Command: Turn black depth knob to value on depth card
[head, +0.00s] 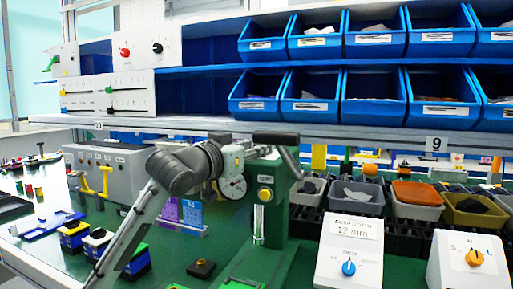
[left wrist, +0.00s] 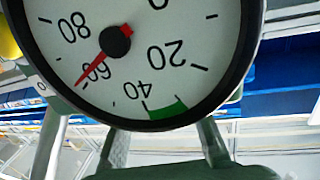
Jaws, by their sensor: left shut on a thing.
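The white depth card (head: 353,229) reads 12 mm and stands at the right of the green bench. A green press (head: 266,215) with a black top (head: 276,139) stands at the middle. My left gripper (head: 256,153) is shut at the head of this press. The part between its fingers is hidden, and I cannot make out the black depth knob there. A round gauge dial (head: 232,187) sits just below the gripper. In the left wrist view this dial (left wrist: 150,70) is close and upside down, its red needle (left wrist: 95,62) near 60. My right gripper is not in view.
A white box with a blue knob (head: 349,268) stands below the card, another with an orange knob (head: 474,258) at right. A low black knob (head: 201,268) is on the bench.

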